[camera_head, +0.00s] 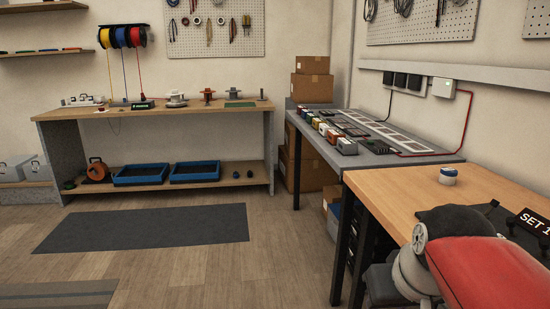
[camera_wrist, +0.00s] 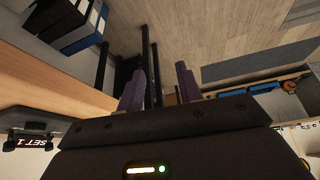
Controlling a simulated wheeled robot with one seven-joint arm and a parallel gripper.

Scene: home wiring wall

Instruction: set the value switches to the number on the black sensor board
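A black sign (camera_head: 530,224) reading "SET 1" stands on the wooden table at the right edge of the head view, partly cut off. It also shows at the left of the wrist view (camera_wrist: 30,140). I cannot tell whether it belongs to the black sensor board, and no value switches can be made out clearly. My gripper (camera_wrist: 160,88) shows in the wrist view with its two purple fingers apart and nothing between them. It is beside the wooden table edge, above the floor. My red and black arm hides part of the table in the head view.
A grey bench (camera_head: 378,157) holds a row of coloured blocks and flat panels. A workbench (camera_head: 160,110) with spools stands at the back left. The floor around the dark mat (camera_head: 145,228) is clear.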

